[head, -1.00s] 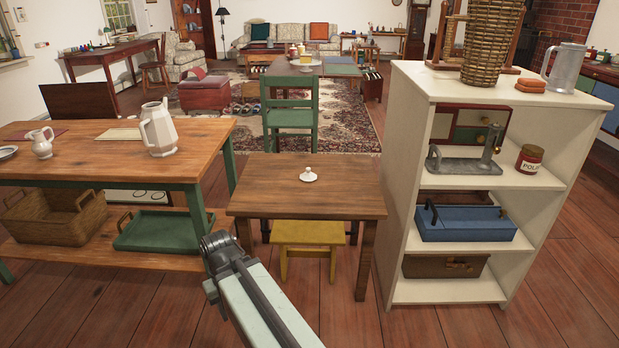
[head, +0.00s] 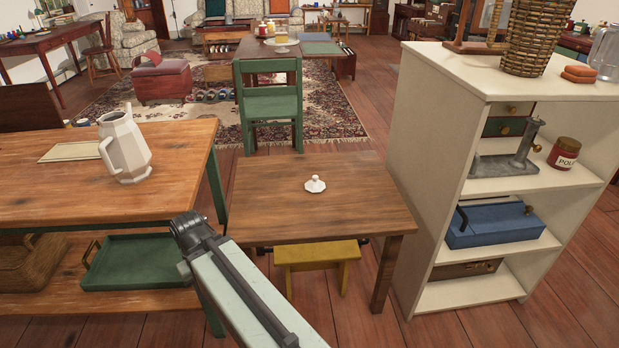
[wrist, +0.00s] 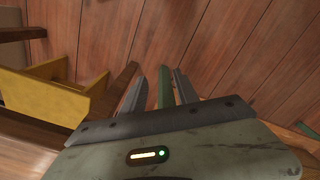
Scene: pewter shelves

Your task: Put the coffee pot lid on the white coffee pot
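The white coffee pot lid (head: 315,184) lies on the small brown table (head: 270,215), knob up, in the head view. The white coffee pot (head: 126,148) stands upright on the wooden worktable at left; its top rim shows no lid. My gripper (wrist: 159,82) shows in the wrist view with its two grey fingers apart and nothing held between them. A green leg shows beyond the gap, with floor boards behind. In the head view my arm reaches up between the two tables, and the gripper itself is hidden. Neither lid nor pot shows in the wrist view.
A yellow stool (head: 318,256) stands under the small table and shows at left in the wrist view. A green chair (head: 270,105) is behind it. A cream shelf unit (head: 446,190) stands close at right. A green tray (head: 140,262) sits on the worktable's lower shelf.

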